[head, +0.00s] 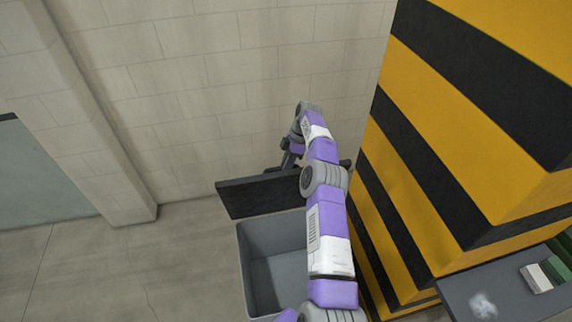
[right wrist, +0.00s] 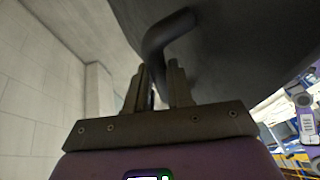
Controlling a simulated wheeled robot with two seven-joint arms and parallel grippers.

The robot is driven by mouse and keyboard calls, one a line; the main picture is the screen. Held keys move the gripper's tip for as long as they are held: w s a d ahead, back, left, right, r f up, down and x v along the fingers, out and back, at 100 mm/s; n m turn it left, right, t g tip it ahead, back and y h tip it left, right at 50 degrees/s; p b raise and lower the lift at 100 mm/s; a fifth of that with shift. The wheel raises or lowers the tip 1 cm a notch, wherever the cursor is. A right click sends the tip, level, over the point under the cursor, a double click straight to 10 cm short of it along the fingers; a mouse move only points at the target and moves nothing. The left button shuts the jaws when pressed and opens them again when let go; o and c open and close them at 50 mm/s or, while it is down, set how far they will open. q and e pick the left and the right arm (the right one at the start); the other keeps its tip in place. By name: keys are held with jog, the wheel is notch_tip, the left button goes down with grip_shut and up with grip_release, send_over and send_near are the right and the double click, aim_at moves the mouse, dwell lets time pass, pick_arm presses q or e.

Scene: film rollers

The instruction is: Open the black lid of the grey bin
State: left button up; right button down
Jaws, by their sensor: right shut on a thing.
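The grey bin (head: 244,262) stands on the floor in the head view, and its inside shows. Its black lid (head: 250,197) is raised, standing steeply at the bin's far edge. My right arm reaches across the bin and hides part of it and of the lid. My right gripper (head: 287,160) is at the lid's top edge. In the right wrist view the lid (right wrist: 245,45) fills the upper part, and my right gripper (right wrist: 160,88) is shut on its bent black handle (right wrist: 170,32). My left gripper is not in view.
A yellow and black striped column (head: 440,130) stands close to the right of my right arm. A block wall (head: 220,80) rises behind the bin. A grey surface (head: 505,285) with small items is at the lower right. The floor left of the bin is clear.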

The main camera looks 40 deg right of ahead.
jog(key=shift+s+d+f, duration=0.1)
jog(key=shift+f, duration=0.4)
jog(key=c, duration=1.4)
grip_release()
jog(key=o, duration=0.4)
jog(key=shift+w+d, duration=0.2)
jog(key=shift+w, duration=0.05)
jog(key=shift+a+r, duration=0.15)
